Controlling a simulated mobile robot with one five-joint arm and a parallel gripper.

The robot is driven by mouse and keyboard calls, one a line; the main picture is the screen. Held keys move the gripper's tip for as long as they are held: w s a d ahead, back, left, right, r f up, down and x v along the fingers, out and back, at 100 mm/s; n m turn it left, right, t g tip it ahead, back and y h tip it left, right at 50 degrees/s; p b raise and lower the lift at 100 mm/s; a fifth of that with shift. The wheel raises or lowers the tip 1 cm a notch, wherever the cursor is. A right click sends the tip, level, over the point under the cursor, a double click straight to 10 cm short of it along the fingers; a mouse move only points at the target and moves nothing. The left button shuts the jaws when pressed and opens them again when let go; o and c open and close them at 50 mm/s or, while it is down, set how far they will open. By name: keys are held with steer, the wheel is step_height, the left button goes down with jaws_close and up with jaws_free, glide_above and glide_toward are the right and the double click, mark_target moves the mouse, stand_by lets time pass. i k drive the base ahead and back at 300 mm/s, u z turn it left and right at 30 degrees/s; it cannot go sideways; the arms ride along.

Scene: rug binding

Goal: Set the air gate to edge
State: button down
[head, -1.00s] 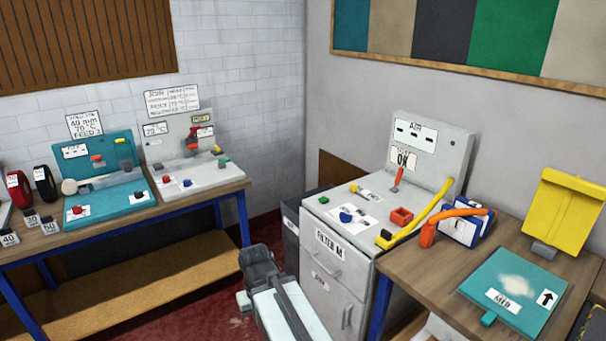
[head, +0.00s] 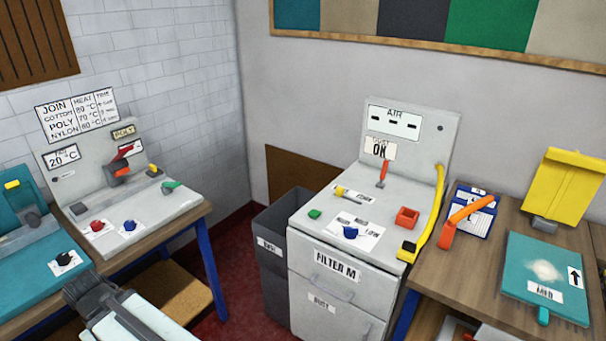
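A grey bin (head: 272,257) stands left of the machine. A joining machine (head: 150,215) and a teal machine (head: 35,250) are on the left bench. A yellow hose (head: 437,215) runs along the machine's right edge. The right bench holds an orange-handled tool (head: 466,215) and a teal pad (head: 520,260).

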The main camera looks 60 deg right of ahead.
mark_target(340, 191)
steer(key=z, duration=0.1)
steer(key=i, duration=0.8)
steer(key=z, duration=0.7)
steer(key=k, duration=0.7)
steer(key=z, duration=0.25)
steer(key=i, duration=0.7)
steer(key=u, duration=0.1)
